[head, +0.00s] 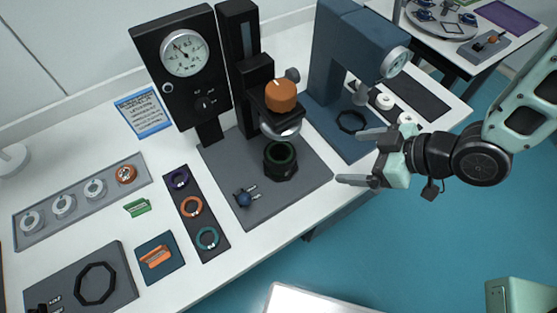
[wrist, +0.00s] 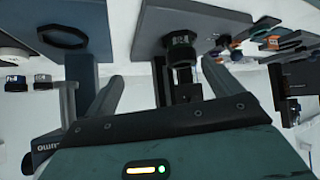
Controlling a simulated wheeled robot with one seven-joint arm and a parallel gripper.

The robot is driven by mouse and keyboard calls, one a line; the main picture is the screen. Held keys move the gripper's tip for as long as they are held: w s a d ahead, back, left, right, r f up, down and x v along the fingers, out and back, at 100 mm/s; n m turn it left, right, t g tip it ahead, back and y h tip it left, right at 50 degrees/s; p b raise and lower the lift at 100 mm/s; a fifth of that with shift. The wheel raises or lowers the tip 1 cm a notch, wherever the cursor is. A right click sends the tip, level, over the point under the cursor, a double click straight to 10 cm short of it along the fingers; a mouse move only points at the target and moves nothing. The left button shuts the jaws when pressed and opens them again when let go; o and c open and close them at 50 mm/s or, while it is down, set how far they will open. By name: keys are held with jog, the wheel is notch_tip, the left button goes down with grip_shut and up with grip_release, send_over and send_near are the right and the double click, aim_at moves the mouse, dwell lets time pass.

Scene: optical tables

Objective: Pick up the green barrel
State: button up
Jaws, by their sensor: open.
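The green barrel (head: 281,160) appears to be the short black cylinder with a green ring around its top opening. It stands upright on the grey base plate, below and in front of the orange-topped unit. It also shows in the wrist view (wrist: 180,50), beyond and between my fingers, with green and white marks on its side. My gripper (head: 356,157) is open and empty, to the right of the barrel and apart from it, near the table's front edge. Its two fingers also show in the wrist view (wrist: 163,82).
The orange-topped unit (head: 281,97) overhangs the barrel closely. A blue stand (head: 335,65) with a black ring rises behind right. A small blue-knobbed part (head: 244,198) lies in front left. A dark strip (head: 197,214) holds three coloured rings. Open floor lies at the right.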

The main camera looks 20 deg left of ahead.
jog(key=s+a+y, duration=0.1)
jog(key=s+y, duration=0.1)
jog(key=y, duration=0.1)
jog(key=y+b, duration=0.1)
jog(key=b, duration=1)
send_near(280, 152)
jog(key=shift+s+f+n+g, duration=0.15)
jog(key=shift+f+n+g, duration=0.2)
jog(key=shift+f, duration=0.3)
jog(key=a+b, duration=0.1)
jog(key=b, duration=0.2)
jog(key=shift+f, duration=0.15)
jog(key=x, duration=0.3)
jog(key=shift+a, duration=0.35)
jog(key=shift+w+r+p+x, duration=0.15)
jog(key=shift+p+x, duration=0.15)
jog(key=shift+x, duration=0.75)
jog(key=shift+w+r+p+x, duration=0.15)
jog(key=shift+p+x, duration=0.15)
jog(key=shift+x, duration=0.7)
jog(key=shift+w+p+x, duration=0.2)
jog(key=shift+p+x, duration=0.1)
jog(key=shift+x, duration=0.75)
jog(key=c, duration=1.1)
jog(key=shift+c, duration=0.8)
jog(key=shift+r, duration=0.15)
